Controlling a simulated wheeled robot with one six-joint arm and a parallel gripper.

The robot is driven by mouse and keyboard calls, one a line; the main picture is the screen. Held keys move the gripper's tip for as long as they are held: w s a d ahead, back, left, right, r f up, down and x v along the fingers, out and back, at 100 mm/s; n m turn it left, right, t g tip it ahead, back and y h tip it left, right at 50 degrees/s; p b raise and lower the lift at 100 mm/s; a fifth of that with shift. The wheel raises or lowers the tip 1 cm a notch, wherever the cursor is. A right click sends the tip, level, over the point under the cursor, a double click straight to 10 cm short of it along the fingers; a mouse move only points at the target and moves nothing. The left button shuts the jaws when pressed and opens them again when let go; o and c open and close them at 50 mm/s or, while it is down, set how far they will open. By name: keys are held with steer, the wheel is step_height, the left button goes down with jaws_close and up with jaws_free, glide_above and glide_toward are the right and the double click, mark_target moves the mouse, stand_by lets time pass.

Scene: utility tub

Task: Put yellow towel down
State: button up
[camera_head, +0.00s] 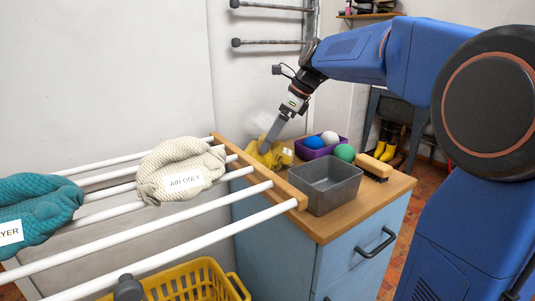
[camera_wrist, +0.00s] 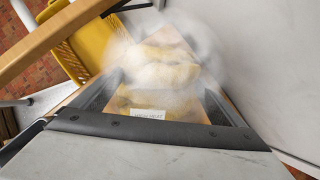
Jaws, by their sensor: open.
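The yellow towel (camera_head: 268,155) lies crumpled on the wooden top of the blue cabinet (camera_head: 335,228), behind the grey bin. My gripper (camera_head: 265,148) points down at it, with its tips at the towel. In the wrist view the towel (camera_wrist: 160,76) shows between my two fingers (camera_wrist: 163,97), which stand apart on either side of it. Whether the fingers touch the towel, I cannot tell.
An empty grey bin (camera_head: 328,184), a purple tray (camera_head: 318,150) with blue and white balls, a green ball (camera_head: 345,152) and a brush (camera_head: 375,166) share the top. White rails at left hold a cream cloth (camera_head: 180,170) labelled "AIR ONLY" and a teal cloth (camera_head: 38,206). A yellow basket (camera_head: 190,283) stands below.

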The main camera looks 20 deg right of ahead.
steer(key=shift+a+f, duration=0.2)
steer(key=shift+f, duration=0.1)
steer(key=c, duration=1.6)
